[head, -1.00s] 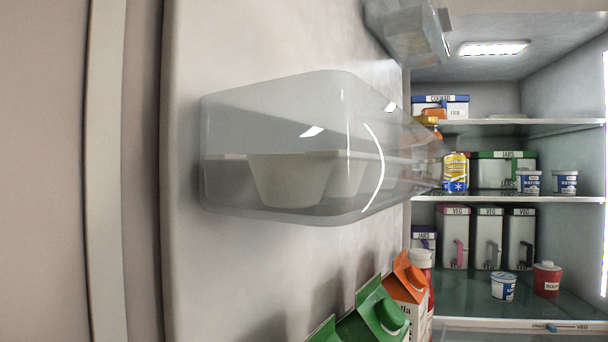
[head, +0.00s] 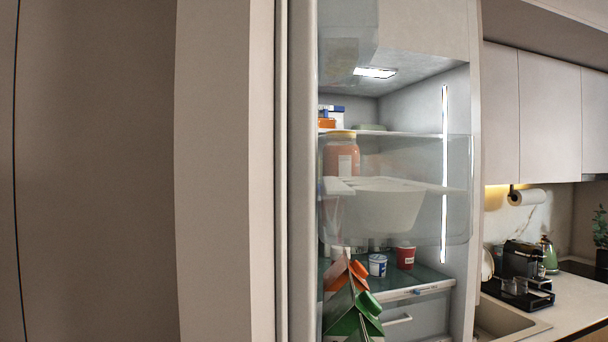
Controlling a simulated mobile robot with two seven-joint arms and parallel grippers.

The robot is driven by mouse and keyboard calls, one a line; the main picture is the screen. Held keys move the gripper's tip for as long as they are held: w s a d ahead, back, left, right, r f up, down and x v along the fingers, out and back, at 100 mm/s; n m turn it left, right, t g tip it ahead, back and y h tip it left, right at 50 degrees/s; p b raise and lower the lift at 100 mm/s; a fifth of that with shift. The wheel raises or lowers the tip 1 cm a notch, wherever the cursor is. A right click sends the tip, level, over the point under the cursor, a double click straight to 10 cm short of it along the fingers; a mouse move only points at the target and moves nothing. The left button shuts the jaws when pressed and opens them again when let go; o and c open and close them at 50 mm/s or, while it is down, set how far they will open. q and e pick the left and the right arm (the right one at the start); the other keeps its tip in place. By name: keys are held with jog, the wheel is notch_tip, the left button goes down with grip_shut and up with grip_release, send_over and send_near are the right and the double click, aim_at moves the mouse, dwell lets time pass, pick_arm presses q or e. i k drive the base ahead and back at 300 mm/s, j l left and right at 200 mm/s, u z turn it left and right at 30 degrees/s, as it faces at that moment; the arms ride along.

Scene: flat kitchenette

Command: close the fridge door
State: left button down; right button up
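The fridge door (head: 297,170) stands open and is seen nearly edge-on, left of the lit fridge interior (head: 400,105). Its clear door bin (head: 455,190) with a white tray (head: 380,212) juts to the right in front of the shelves. Green and orange cartons (head: 350,310) stand in a lower part of the door. The inside of the fridge shows past the door, with a red cup (head: 405,257) and a white tub (head: 377,265) on a shelf. Neither of my grippers is in view.
A flat beige panel (head: 95,170) fills the left side. On the right are wall cabinets (head: 550,115), a counter with a sink (head: 500,318), a coffee machine (head: 522,270) and a paper roll (head: 528,196).

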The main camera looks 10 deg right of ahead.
aim_at(246, 142)
jog(key=j+z, duration=0.4)
jog(key=k+j+z, duration=0.1)
jog(key=z, duration=0.3)
jog(key=k+j, duration=0.15)
jog(key=j, duration=0.15)
jog(key=k+j, duration=0.15)
jog(key=j, duration=0.15)
jog(key=j+z, duration=0.15)
jog(key=j, duration=0.65)
jog(key=k+j+z, duration=0.2)
jog(key=j, duration=0.6)
jog(key=i+l, duration=0.1)
jog(key=l, duration=0.25)
jog(key=i+l, duration=0.1)
jog(key=l, duration=0.25)
